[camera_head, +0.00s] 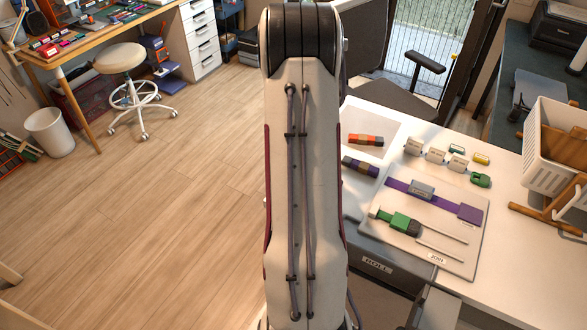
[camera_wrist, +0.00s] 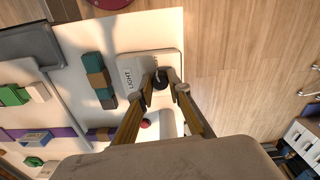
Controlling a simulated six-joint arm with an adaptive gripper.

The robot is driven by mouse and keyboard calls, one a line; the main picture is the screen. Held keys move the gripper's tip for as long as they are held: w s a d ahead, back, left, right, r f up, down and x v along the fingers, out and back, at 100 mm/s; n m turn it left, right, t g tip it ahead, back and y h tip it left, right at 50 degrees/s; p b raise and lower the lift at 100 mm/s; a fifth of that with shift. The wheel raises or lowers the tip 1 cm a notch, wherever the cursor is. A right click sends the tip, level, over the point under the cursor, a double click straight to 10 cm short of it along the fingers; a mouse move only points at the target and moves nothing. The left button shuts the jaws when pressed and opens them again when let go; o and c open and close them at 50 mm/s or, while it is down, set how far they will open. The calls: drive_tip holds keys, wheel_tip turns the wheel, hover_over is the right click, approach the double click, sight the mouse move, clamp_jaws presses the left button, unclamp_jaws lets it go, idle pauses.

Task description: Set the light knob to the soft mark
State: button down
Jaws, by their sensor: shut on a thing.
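The light knob (camera_wrist: 160,81) is a small dark knob on a pale panel (camera_wrist: 135,62) marked LIGHT, seen in the wrist view. My gripper (camera_wrist: 160,80) has its two fingers closed on either side of the knob, gripping it. The fingers and the low angle partly hide the knob, and I cannot read its pointer or a soft mark. A small red round thing (camera_wrist: 146,124) lies between the fingers, nearer the palm. In the head view my arm hides the panel and the gripper.
On the white table, a multicoloured block bar (camera_wrist: 99,80) lies beside the panel. In the head view, a board with a purple strap (camera_head: 470,213) and a green-ended piece (camera_head: 399,222), and a white basket (camera_head: 541,143), stand to the right. Open floor (camera_head: 180,215) lies left.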

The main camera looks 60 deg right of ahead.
drive_tip(key=shift+d+m, duration=0.1)
drive_tip(key=shift+m, duration=0.5)
drive_tip(key=c, duration=1.9)
unclamp_jaws()
drive_tip(key=shift+r, duration=3.8)
